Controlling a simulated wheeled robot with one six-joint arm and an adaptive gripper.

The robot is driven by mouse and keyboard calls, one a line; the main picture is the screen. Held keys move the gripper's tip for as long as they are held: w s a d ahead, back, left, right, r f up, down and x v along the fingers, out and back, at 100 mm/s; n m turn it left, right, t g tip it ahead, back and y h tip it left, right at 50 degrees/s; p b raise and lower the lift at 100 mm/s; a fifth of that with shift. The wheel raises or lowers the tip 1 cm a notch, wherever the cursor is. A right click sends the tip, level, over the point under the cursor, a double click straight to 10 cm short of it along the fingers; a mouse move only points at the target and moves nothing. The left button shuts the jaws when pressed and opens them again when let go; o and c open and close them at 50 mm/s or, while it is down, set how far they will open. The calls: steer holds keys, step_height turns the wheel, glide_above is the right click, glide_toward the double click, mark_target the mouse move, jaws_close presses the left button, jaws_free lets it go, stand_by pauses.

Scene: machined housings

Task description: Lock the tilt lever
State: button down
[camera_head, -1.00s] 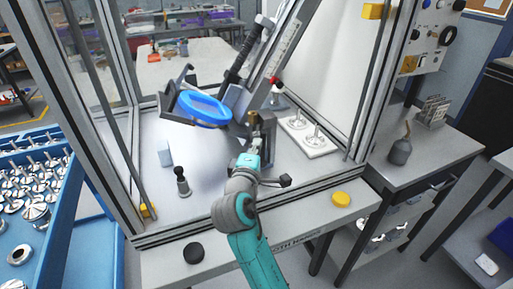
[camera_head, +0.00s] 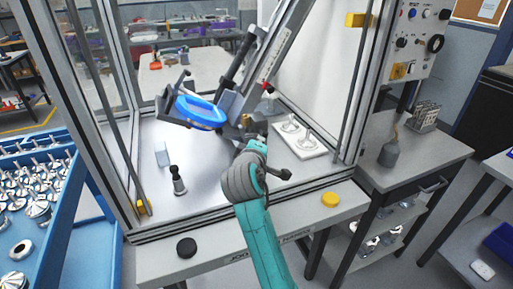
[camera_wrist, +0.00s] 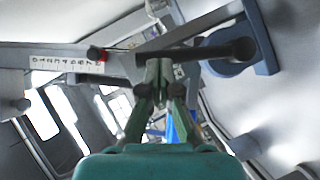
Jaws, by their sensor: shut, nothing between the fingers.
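The tilting fixture with a blue ring (camera_head: 201,111) stands inside the framed enclosure in the head view. Its ring and cradle lean to one side. In the wrist view a dark lever-like bar with a rounded end (camera_wrist: 240,49) crosses just beyond my fingertips; I take it for the tilt lever, but cannot tell its lock state. My gripper (camera_wrist: 158,67) is shut and empty, its tips close to the bar; whether they touch it is unclear. In the head view my gripper (camera_head: 256,143) is at the fixture's lower right, its fingers largely hidden.
A white plate with metal parts (camera_head: 300,140) lies right of the fixture. A dark upright plunger (camera_head: 178,181) and a small pale block (camera_head: 162,154) stand left. Enclosure posts (camera_head: 356,100) flank the opening. A yellow button (camera_head: 330,199) and a black button (camera_head: 187,248) sit on the front edge.

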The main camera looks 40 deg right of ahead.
steer(key=s+d+f+m+y, duration=0.1)
steer(key=d+f+m+y, duration=0.2)
steer(key=d+m+y, duration=0.2)
steer(key=shift+s+d+f, duration=0.2)
steer(key=shift+d+f, duration=0.2)
steer(key=shift+d, duration=0.5)
stand_by(0.4)
